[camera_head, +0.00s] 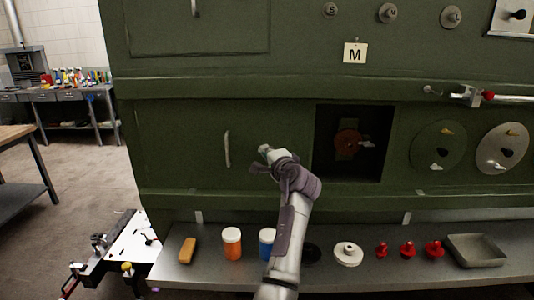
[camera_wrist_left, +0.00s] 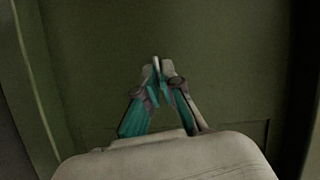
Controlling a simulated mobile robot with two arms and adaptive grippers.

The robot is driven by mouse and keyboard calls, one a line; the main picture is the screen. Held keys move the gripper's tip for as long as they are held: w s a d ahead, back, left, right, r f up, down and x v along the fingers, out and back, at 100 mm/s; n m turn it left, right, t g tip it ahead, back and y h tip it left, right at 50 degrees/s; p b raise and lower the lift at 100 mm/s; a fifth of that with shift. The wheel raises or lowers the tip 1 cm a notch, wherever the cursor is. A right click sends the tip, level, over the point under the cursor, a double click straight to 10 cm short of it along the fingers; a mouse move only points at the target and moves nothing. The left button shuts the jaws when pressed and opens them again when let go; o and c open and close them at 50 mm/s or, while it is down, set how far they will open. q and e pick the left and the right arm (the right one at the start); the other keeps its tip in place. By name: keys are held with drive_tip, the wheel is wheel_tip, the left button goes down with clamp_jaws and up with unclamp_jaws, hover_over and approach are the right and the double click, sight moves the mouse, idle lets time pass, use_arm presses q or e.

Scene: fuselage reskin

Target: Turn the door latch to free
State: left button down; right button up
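The green fuselage wall carries a door panel (camera_head: 190,150) with a pale vertical handle (camera_head: 227,148). My left gripper (camera_head: 265,151) is at the right side of this panel, right of the handle. In the left wrist view its fingers (camera_wrist_left: 157,75) come together in front of the green surface. A small light-grey upright piece, which looks like the door latch (camera_wrist_left: 156,63), shows between the fingertips. The fingers hide most of it, and in the head view the gripper covers it. My right gripper is in neither view.
Right of my left arm is a dark square opening (camera_head: 352,168) with a red-brown part inside. Two round discs (camera_head: 438,147) are further right. Below, a grey shelf (camera_head: 210,272) holds an orange jar (camera_head: 232,244), a blue jar (camera_head: 267,240), red knobs (camera_head: 407,249) and a tray (camera_head: 476,251).

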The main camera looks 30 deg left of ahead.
use_arm(q)
drive_tip(key=n+h+p, duration=0.1)
drive_tip(key=n+h, duration=0.1)
drive_tip(key=n, duration=0.2)
drive_tip(key=n+h+p, duration=0.2)
drive_tip(key=n, duration=0.2)
drive_tip(key=n+t+h+p, duration=0.1)
drive_tip(key=n+h+p, duration=0.1)
drive_tip(key=n, duration=0.1)
drive_tip(key=shift+s+a+r+n+h, duration=0.25)
drive_tip(key=shift+a+r+n+h, duration=0.05)
drive_tip(key=shift+a+n+h, duration=0.1)
idle(0.3)
idle(0.4)
drive_tip(key=c, duration=1.3)
unclamp_jaws()
drive_tip(key=shift+w, duration=0.1)
drive_tip(key=shift+c, duration=0.2)
drive_tip(key=v, duration=0.7)
drive_tip(key=shift+s, duration=0.3)
